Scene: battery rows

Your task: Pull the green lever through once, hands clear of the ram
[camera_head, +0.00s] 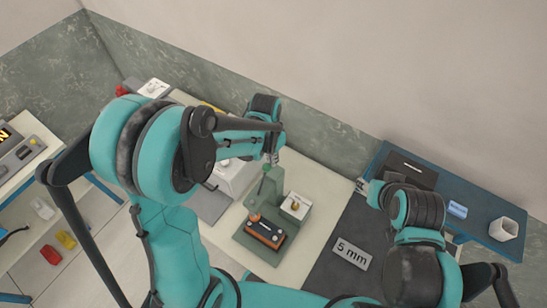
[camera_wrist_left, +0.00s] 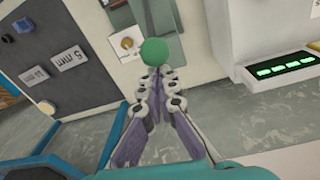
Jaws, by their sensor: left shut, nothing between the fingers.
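The green press (camera_head: 272,190) stands on the pale bench in the middle of the head view. The lever's round green knob (camera_head: 266,168) shows just below my left wrist, and the green knob (camera_wrist_left: 154,52) shows large in the left wrist view. My left gripper (camera_wrist_left: 158,74) is shut and empty, its fingertips at the knob's lower edge in that picture; I cannot tell whether they touch. An orange and black holder (camera_head: 265,232) sits at the press's front. The ram is hard to make out. My right gripper (camera_head: 362,186) shows only in small part, over the bench's right side.
A dark mat (camera_head: 338,278) with a "5 mm" plate (camera_head: 352,253) lies right of the press. A white block with a brass piece (camera_head: 297,205) sits beside the press. A unit with a green display (camera_wrist_left: 285,66) stands close by. A blue table (camera_head: 480,205) holds a white cup (camera_head: 503,229).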

